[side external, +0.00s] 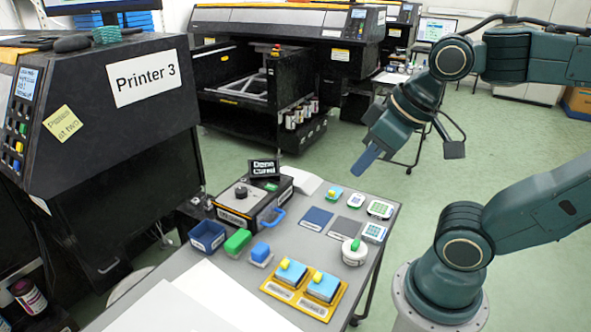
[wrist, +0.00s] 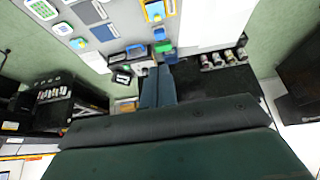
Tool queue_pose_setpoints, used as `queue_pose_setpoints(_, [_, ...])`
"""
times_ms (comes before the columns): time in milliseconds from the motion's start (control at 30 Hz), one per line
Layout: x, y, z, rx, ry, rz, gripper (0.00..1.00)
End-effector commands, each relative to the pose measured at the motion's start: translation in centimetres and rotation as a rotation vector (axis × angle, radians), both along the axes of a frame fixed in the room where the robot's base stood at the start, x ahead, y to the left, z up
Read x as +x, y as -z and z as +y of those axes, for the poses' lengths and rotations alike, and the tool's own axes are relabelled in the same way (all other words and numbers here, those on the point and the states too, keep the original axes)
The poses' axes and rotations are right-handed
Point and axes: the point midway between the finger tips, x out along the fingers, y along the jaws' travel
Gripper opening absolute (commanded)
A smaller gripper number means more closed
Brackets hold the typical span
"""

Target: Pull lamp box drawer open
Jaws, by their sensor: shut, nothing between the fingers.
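The lamp box (side external: 240,203) is a low black box with a pale top and a dark round knob, on the far left part of the grey table. A blue loop handle (side external: 273,218) is on its side facing the table's middle. I see no clear gap at the drawer, but it is small in view. My gripper (side external: 366,163) is shut and empty, high above and to the right of the box, apart from the handle. In the wrist view its fingers (wrist: 158,87) are together and hide part of the box area.
A "Done Cured" sign (side external: 264,169) stands behind the box. A dark blue bin (side external: 207,236), a green block (side external: 238,241) and a blue block (side external: 260,252) stand in front. A yellow tray (side external: 304,291) and a white round jar (side external: 354,252) are nearer. Flat pads (side external: 316,218) lie right of the handle.

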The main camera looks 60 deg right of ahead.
Motion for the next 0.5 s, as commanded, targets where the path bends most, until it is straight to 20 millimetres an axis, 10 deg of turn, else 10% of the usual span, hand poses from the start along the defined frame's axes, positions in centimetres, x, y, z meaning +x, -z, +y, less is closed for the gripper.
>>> queue_pose_setpoints(167, [0.2,0.0,0.0,0.004,0.009,0.003,0.33])
queue_pose_setpoints(500, [3.5,0.1,-0.8,0.071,0.173,0.045,0.33])
